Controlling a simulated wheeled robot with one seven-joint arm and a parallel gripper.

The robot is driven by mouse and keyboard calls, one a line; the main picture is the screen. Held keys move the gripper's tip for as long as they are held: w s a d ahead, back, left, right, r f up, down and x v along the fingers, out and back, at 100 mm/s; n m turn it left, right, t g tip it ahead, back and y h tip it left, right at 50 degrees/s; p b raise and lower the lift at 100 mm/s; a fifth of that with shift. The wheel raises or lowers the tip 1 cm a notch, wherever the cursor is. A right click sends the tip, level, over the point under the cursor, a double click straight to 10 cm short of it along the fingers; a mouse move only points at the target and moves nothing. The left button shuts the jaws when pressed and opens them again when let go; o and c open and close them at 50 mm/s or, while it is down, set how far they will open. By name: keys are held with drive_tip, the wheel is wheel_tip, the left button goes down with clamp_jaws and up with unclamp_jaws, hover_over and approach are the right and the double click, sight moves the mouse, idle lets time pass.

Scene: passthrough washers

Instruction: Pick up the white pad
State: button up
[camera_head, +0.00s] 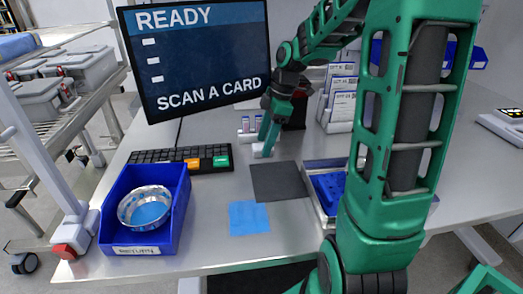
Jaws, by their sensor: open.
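A small white object (258,150), possibly the white pad, lies on the table just left of my gripper's fingertips. It is small and partly hidden by the fingers, so its exact shape is unclear. My gripper (268,143) points down at it, open, with its green fingertips close to the table top. I cannot tell whether the fingers touch it. Another small white item (246,137) lies just behind and to the left, with small vials above it.
A dark grey mat (279,181) and a blue sheet (248,218) lie in front. A blue RETURN bin (111,222) holds a round silver-rimmed dish (145,208). A keyboard (180,157) and monitor (198,57) stand left. A tray with a blue insert (328,190) is partly behind my arm.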

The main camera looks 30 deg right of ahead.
sight(259, 146)
drive_tip(key=shift+a+f, duration=0.15)
drive_tip(key=shift+f, duration=0.25)
drive_tip(key=c, duration=1.2)
drive_tip(key=shift+r, duration=0.1)
drive_tip(key=shift+r, duration=0.65)
wheel_tip(259, 146, up, 2)
drive_tip(key=shift+r, duration=0.25)
drive_tip(key=s+a+r, duration=0.4)
drive_tip(key=a+r, duration=0.3)
drive_tip(key=a, duration=0.4)
drive_tip(key=shift+s, duration=0.1)
